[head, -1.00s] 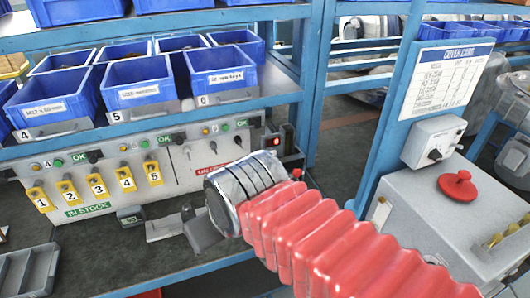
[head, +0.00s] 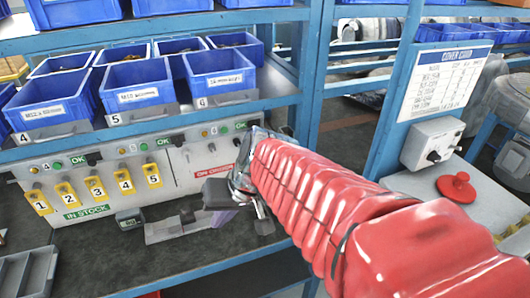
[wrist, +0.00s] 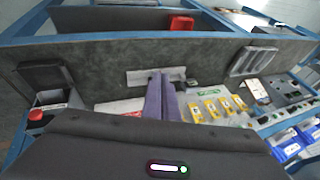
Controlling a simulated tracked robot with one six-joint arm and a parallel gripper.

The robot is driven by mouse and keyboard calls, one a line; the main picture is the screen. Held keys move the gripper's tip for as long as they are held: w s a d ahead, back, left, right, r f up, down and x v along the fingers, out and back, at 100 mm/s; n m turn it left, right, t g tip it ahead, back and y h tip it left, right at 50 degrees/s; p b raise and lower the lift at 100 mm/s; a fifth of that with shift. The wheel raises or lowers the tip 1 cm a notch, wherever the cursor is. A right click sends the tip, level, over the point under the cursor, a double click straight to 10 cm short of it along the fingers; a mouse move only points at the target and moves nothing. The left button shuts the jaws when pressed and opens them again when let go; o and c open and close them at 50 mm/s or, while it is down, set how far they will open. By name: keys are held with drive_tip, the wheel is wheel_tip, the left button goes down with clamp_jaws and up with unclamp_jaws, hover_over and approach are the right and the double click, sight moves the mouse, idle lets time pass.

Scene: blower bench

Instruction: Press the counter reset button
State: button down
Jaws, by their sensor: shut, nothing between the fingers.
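A small red button (wrist: 36,115) sits on a dark box at the far left of the wrist view. I cannot tell for certain that it is the counter reset button. My arm hides that corner in the head view. My gripper (wrist: 161,80) has its two purple-grey fingers together and empty. In the wrist view they are near the middle, well to the right of the red button and apart from it. In the head view my gripper is over the bench, in front of the grey panel (head: 190,160), its fingertips partly hidden.
Yellow numbered tags (head: 95,187) line the panel's left part. Blue bins (head: 140,83) stand on the shelf above. A blue post (head: 398,100) rises to the right.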

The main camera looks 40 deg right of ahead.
drive_tip(key=w+d+f+m+t, duration=0.1)
drive_tip(key=d+f+m, duration=0.1)
drive_tip(key=d, duration=0.6)
drive_tip(key=w+d+f+m+t, duration=0.2)
drive_tip(key=d+m, duration=0.2)
drive_tip(key=d, duration=0.5)
drive_tip(key=w+d+f+m+t+h, duration=0.1)
drive_tip(key=d+m, duration=0.3)
drive_tip(key=d, duration=0.5)
drive_tip(key=shift+w+f+t, duration=0.25)
drive_tip(key=shift+f+t, duration=0.15)
drive_tip(key=shift+f, duration=0.4)
drive_tip(key=shift+w, duration=0.1)
drive_tip(key=w+d, duration=0.2)
drive_tip(key=w, duration=0.6)
drive_tip(key=shift+w+d, duration=0.15)
drive_tip(key=shift+d, duration=0.1)
drive_tip(key=shift+w, duration=0.15)
drive_tip(key=shift+w+d, duration=0.1)
drive_tip(key=shift+w, duration=0.2)
